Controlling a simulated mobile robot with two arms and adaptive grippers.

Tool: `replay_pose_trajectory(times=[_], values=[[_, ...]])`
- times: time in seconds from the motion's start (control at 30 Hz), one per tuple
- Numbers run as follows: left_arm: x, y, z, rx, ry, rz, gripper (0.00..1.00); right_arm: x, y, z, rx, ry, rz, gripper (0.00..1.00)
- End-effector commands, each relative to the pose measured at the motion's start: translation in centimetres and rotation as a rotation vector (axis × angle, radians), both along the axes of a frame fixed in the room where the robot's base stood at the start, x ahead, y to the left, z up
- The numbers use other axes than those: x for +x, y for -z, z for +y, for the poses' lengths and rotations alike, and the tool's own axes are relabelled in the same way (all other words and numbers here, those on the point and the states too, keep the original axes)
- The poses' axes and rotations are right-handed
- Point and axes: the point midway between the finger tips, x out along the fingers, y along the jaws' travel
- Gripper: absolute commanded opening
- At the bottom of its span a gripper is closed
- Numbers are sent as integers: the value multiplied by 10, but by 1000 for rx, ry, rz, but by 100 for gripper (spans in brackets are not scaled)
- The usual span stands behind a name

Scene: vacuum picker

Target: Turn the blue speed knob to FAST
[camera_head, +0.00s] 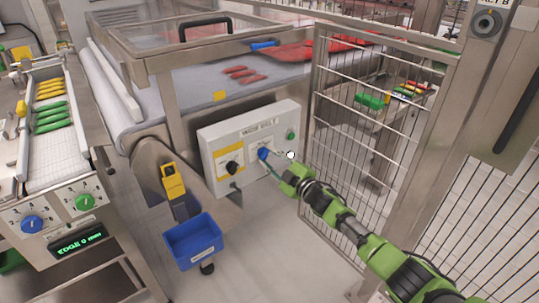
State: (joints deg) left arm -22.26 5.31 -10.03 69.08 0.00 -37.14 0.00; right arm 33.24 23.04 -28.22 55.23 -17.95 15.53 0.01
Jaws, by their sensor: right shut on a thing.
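The blue speed knob (263,153) sits on a pale control panel (226,138) on the front of the belt machine. My right gripper (271,162) reaches it from the lower right, and its arm is green and black. The gripper is shut on the blue knob, and its fingers are small and partly hidden at the panel. The marks around the knob are too small to read, so its setting cannot be told. My left gripper is not in view.
A black knob (231,167) on a yellow plate and a green button (290,135) share the panel. A wire fence (357,105) stands close on the right. A blue bin (193,241) hangs below. Another blue knob (32,223) is on the left machine.

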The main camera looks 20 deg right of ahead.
Motion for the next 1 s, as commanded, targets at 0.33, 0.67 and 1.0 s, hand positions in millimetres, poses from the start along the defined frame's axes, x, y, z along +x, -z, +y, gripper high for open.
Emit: replay_pose_trajectory(times=[0.33, 0.67, 1.0], values=[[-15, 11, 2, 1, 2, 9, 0, 0, 2, 0, 98, 2, 38, 6], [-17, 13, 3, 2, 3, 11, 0, -1, 3, 0, 110, 0, 43, 6], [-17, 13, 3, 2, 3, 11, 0, 0, 2, 0, 108, 1, 42, 44]])
